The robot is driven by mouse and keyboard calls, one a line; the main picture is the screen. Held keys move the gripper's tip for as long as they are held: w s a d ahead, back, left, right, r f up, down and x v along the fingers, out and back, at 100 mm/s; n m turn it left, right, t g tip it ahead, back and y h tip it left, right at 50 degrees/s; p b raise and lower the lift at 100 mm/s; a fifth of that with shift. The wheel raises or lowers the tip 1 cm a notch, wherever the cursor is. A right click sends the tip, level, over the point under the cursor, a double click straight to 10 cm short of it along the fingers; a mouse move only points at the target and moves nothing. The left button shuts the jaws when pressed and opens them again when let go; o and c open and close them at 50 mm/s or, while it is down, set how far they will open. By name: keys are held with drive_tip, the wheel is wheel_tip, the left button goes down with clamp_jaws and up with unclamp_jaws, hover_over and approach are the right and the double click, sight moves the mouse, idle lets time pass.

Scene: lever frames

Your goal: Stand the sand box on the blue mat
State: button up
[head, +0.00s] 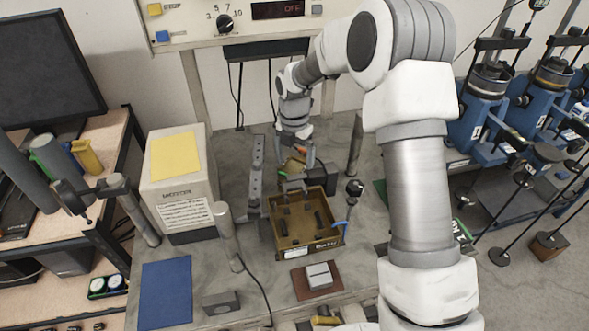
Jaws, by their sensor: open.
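The blue mat (165,292) lies flat at the front left of the grey table, with nothing on it. An open, sandy-brown box (309,243) with a label on its front wall stands upright near the table's middle; it looks like the sand box. Dark bars or fittings show inside it. A small light grey block (319,275) lies on a brown mat in front of it; I cannot rule out that this is the sand box. My gripper (297,160) points down behind the brown box, apart from the blue mat. Its fingertips are small and partly unclear, and I see nothing held.
A beige motor housing (182,190) with a yellow top stands behind the blue mat. A grey post (228,240) and a dark grey block (220,302) stand to the mat's right. A cable runs near the post. Blue machines (490,110) line the right side.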

sight(294, 168)
drive_tip(key=shift+w+f, duration=0.15)
drive_tip(key=shift+f, duration=1.35)
drive_tip(key=shift+c, duration=0.3)
drive_tip(key=shift+r, duration=0.1)
clamp_jaws()
